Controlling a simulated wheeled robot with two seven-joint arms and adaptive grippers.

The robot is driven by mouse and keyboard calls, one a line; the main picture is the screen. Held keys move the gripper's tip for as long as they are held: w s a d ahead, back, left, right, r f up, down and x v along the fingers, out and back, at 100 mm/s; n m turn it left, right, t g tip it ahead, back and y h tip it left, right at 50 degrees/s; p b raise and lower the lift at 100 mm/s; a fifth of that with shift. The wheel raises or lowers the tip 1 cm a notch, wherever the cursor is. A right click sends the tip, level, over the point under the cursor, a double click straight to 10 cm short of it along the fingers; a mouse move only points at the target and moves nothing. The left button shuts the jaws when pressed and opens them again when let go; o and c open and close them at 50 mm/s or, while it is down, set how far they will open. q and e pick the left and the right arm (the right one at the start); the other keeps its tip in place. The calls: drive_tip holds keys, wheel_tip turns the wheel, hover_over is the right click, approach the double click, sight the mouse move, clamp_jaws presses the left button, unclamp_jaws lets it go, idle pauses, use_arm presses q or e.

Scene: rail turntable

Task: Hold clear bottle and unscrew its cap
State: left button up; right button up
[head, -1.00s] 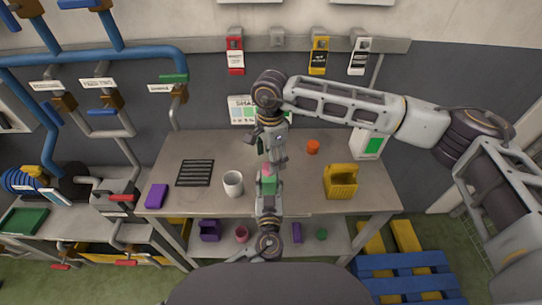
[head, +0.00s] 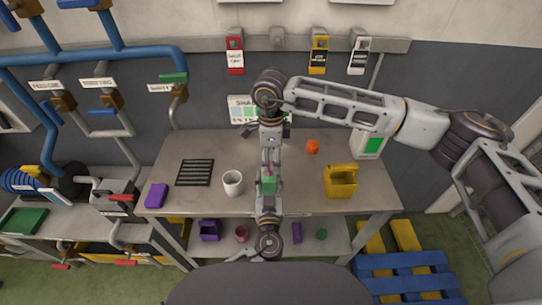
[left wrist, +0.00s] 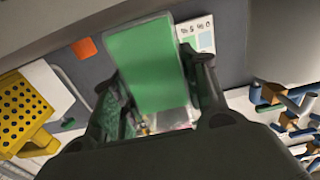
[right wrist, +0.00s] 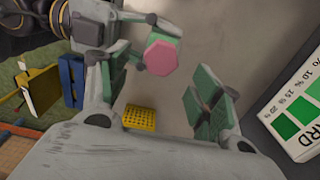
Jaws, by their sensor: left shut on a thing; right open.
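The bottle shows as a green-sided body (head: 269,186) in the head view, and its flat green face (left wrist: 146,66) fills the middle of the left wrist view. I see no clear part of it. Its pink hexagonal cap (right wrist: 161,57) faces the right wrist camera. My left gripper (head: 268,194) is shut on the body and holds it above the table's front part. My right gripper (head: 270,166) is open, just beyond the cap in the head view. In the right wrist view the cap shows between its spread green-padded fingers, nearer the left one; I cannot tell whether they touch.
A sign board (right wrist: 298,112) stands behind. A lower shelf (head: 270,235) holds small containers.

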sight(271, 166)
drive_tip(key=shift+m, duration=0.3)
drive_tip(key=shift+s+m, duration=0.2)
drive_tip(key=shift+m, duration=2.5)
drive_tip(key=shift+f, duration=0.15)
drive_tip(key=shift+f, duration=1.8)
drive_tip(key=c, duration=1.3)
